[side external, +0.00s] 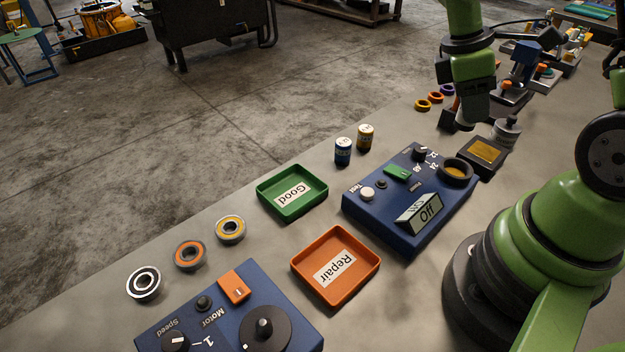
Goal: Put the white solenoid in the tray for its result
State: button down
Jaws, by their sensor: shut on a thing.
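My gripper (462,124) is at the upper right, beyond the blue solenoid tester (385,217). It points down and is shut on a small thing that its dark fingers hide. I cannot make out the white solenoid anywhere in the open. The tester has a round dark socket (457,170), a white Test button (367,194) and a display (418,212) reading Off. The green Good tray (317,198) and orange Repair tray (341,296) are empty.
A motor tester (225,318) and several bearings (190,255) are at the lower left. A dark box with a yellow top (484,152) and a grey metal part (507,130) stand close to my gripper. Coloured rings (436,97) lie behind it.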

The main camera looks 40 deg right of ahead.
jog(key=w+a+f+n+t, duration=0.3)
jog(key=w+a+n+t, duration=0.4)
jog(key=w+a+n, duration=1.3)
jog(key=a+f+n, duration=0.1)
jog(key=s+f, duration=0.1)
jog(key=f, duration=0.1)
jog(key=s+a+f+n, duration=0.1)
jog(key=f, duration=0.1)
jog(key=shift+s+a+f+n, duration=0.1)
jog(key=shift+a+f+n, duration=0.15)
jog(key=shift+a+n, duration=0.1)
jog(key=shift+f, duration=2.5)
jog(key=c, duration=0.8)
grip_release()
jog(key=shift+f, duration=0.15)
jog(key=shift+o, duration=0.3)
